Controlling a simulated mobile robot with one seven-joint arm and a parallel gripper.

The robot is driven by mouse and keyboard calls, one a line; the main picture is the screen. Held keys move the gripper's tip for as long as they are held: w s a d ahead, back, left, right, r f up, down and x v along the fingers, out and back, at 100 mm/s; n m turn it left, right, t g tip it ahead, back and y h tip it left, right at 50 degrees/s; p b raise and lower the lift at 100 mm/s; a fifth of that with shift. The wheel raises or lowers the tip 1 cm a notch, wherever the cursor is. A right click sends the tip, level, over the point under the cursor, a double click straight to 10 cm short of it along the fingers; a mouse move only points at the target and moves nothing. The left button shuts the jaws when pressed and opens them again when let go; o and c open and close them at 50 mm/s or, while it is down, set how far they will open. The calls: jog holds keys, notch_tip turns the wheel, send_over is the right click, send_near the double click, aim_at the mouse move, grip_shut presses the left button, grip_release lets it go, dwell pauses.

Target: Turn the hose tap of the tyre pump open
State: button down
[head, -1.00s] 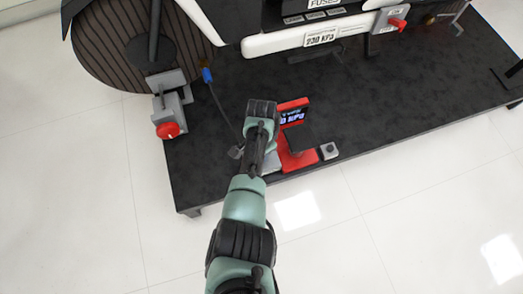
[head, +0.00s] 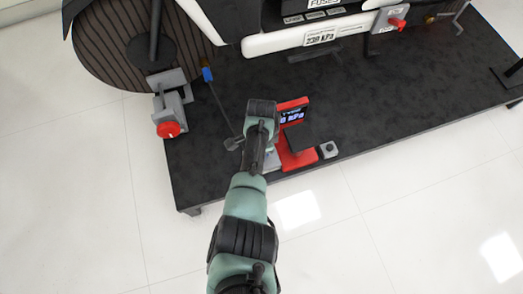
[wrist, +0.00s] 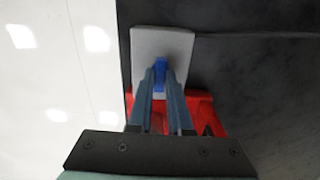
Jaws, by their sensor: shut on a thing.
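The red tyre pump (head: 299,159) with its lit display (head: 291,116) sits near the front edge of the black platform, partly behind my arm in the head view. In the wrist view, the blue hose tap (wrist: 160,68) stands over a light grey block (wrist: 146,44) beside the pump's red body (wrist: 200,103). My gripper (wrist: 160,80) is shut on the blue tap, one finger on each side. The head view hides the tap and my fingertips under my wrist.
A blue-ended line (head: 207,75) runs toward my wrist. Pale floor is clear in front.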

jog(key=c, duration=0.8)
grip_release()
jog(key=shift+c, duration=0.2)
notch_tip(320, 180, up, 13)
jog(key=p, duration=0.9)
